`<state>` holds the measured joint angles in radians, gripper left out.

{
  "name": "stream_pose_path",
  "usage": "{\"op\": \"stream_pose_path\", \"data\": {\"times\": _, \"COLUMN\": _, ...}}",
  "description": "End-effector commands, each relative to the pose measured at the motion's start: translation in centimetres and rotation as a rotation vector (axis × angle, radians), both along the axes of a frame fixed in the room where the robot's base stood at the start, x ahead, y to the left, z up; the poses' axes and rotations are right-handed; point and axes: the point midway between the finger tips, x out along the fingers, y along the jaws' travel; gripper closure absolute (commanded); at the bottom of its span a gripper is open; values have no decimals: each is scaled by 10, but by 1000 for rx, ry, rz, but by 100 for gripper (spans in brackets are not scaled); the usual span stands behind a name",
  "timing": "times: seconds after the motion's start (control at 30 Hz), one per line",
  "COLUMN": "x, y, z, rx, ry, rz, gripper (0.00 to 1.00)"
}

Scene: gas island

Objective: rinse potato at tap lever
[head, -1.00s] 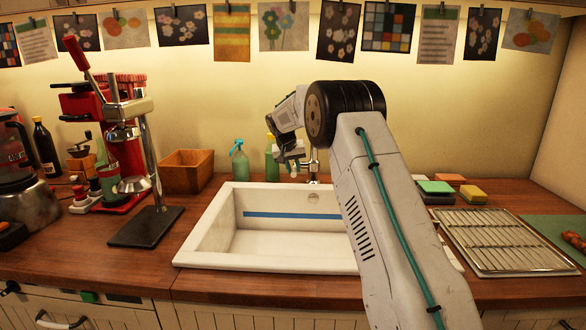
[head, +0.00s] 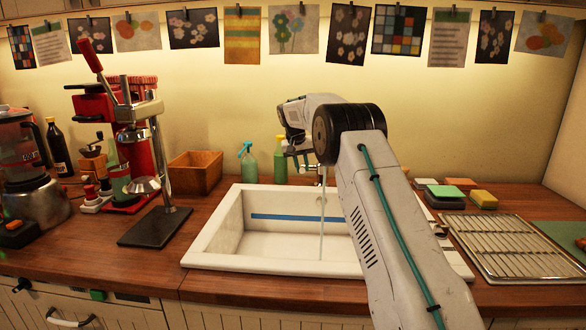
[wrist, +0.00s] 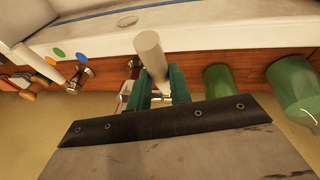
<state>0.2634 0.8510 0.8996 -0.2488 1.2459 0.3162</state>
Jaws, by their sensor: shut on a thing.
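In the wrist view my gripper (wrist: 161,88) has its two teal fingers closed around a pale grey cylinder (wrist: 150,52), which looks like the tap lever. Chrome tap parts (wrist: 127,92) show beside and behind the fingers. In the head view my gripper (head: 303,156) is at the tap behind the sink, small and partly hidden by my arm. A thin stream of water (head: 322,225) falls into the white sink (head: 222,238). I cannot make out a potato in the sink; my arm hides its right part.
Two green bottles (head: 249,165) (head: 280,162) stand left of the tap. A wooden box (head: 195,173), a red press (head: 140,160), sponges (head: 484,199) and a wire rack (head: 510,245) stand around the sink. A brown item (head: 581,243) lies at the right edge.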

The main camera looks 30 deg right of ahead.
Motion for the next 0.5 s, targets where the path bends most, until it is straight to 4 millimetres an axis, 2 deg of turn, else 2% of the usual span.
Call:
{"op": "stream_pose_path", "data": {"times": 0.27, "x": 1, "y": -2, "z": 2, "rx": 1, "ry": -4, "rz": 0, "gripper": 100}}
{"op": "stream_pose_path", "data": {"times": 0.3, "x": 1, "y": -2, "z": 2, "rx": 1, "ry": -4, "rz": 0, "gripper": 77}}
{"op": "stream_pose_path", "data": {"times": 0.37, "x": 0, "y": -2, "z": 2, "rx": 2, "ry": -3, "rz": 0, "gripper": 60}}
{"op": "stream_pose_path", "data": {"times": 0.4, "x": 0, "y": -2, "z": 2, "rx": 1, "ry": -3, "rz": 0, "gripper": 58}}
{"op": "stream_pose_path", "data": {"times": 0.5, "x": 0, "y": -2, "z": 1, "rx": 2, "ry": -1, "rz": -2, "gripper": 58}}
